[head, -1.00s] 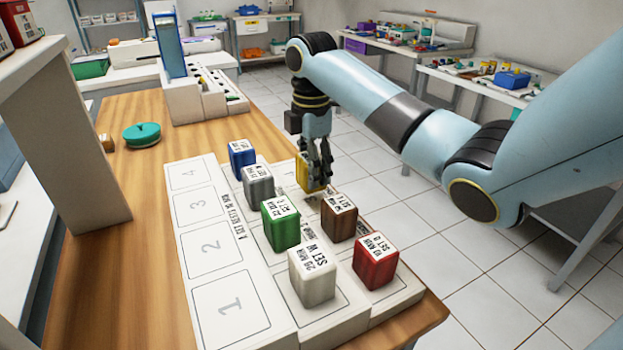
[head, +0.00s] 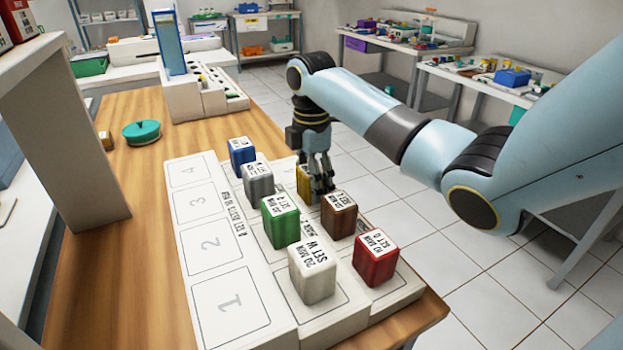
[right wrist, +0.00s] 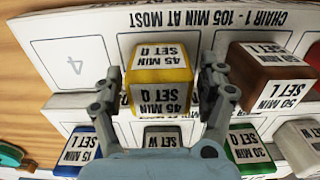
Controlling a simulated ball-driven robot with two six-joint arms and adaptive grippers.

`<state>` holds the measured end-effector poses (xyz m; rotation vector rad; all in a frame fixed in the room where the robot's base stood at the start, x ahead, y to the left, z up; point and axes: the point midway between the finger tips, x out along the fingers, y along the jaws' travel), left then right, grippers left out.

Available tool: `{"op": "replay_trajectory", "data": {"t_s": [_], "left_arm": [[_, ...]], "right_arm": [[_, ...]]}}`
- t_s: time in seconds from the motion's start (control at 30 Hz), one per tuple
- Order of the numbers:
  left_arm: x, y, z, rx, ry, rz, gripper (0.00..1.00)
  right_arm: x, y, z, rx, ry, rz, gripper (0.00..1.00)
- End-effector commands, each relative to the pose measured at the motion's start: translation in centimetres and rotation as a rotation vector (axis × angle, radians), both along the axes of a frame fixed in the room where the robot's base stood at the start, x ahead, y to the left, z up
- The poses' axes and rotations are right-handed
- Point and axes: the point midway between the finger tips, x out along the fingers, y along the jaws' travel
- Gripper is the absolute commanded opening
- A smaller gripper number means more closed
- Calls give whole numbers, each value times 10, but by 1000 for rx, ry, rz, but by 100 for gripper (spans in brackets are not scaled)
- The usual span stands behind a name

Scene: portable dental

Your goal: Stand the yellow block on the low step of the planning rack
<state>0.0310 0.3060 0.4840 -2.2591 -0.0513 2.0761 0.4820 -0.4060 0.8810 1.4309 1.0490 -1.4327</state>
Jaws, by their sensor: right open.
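The yellow block (head: 303,183) stands on the right-hand row of the white planning rack (head: 205,240), behind the brown block (head: 338,215). My right gripper (head: 318,185) is down at it and hides part of it in the head view. In the right wrist view the yellow block (right wrist: 160,78) stands between the two open fingers (right wrist: 160,92), one on each side, with narrow gaps. Its labels read "45 MIN SET Q". The empty cell marked 4 (right wrist: 75,65) is beside it. My left gripper is not in view.
The red block (head: 375,258) shares the yellow block's row. White (head: 313,273), green (head: 280,221), grey (head: 258,180) and blue (head: 242,156) blocks stand on the middle row. The left row's numbered cells are empty. A teal round object (head: 141,133) lies on the wooden table.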

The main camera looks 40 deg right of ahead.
Motion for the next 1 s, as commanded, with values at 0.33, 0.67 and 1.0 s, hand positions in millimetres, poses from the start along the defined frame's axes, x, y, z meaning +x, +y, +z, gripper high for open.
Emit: {"op": "replay_trajectory", "data": {"t_s": [0.33,0.67,1.0], "left_arm": [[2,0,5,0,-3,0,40],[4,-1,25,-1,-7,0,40],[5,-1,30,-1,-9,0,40]], "right_arm": [[1,-1,55,-3,-5,1,75],[0,0,118,1,0,0,75],[0,0,122,0,0,0,75]]}}
